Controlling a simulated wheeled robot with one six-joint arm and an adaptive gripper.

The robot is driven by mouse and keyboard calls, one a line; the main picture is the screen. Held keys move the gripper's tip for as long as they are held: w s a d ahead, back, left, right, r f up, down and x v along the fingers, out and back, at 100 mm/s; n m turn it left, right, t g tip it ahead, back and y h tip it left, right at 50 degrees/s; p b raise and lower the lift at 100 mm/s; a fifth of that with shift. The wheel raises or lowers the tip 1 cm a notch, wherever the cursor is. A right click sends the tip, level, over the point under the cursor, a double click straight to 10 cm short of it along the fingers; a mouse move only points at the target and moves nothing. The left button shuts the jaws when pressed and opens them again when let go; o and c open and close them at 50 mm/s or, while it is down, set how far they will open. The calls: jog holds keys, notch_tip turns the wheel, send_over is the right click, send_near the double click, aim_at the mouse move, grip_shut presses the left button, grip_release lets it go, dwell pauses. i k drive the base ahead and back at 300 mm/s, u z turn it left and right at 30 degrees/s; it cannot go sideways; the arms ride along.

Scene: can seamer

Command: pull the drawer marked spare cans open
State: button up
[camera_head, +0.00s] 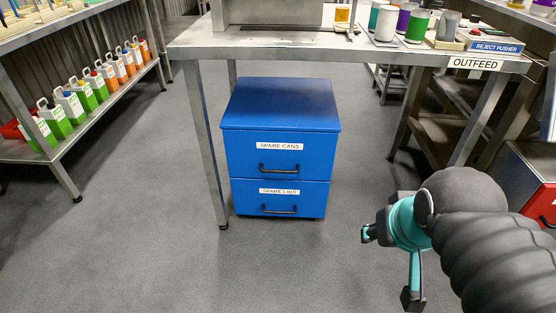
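The blue drawer cabinet (230,150) stands on the floor under the steel table. Its upper drawer, marked SPARE CANS (300,158), is shut and has a black bar handle (279,173). Its lower drawer, marked SPARE LIDS (308,199), is also shut, with its own black handle (279,211). My gripper (389,266) is at the lower right, to the right of the cabinet and apart from it. Its two dark fingertips stand wide apart with nothing visible between them. My black sleeved arm reaches in from the right edge.
The steel table (205,44) has a leg (209,150) just left of the cabinet and carries coloured cans at its right. A shelf of bottles (80,100) stands at left. The floor before the drawers is clear.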

aim_at(249, 154)
jog(key=z, duration=0.05)
jog(key=k, duration=1.05)
jog(key=u, duration=0.9)
jog(key=i, duration=1.45)
jog(key=z, duration=0.85)
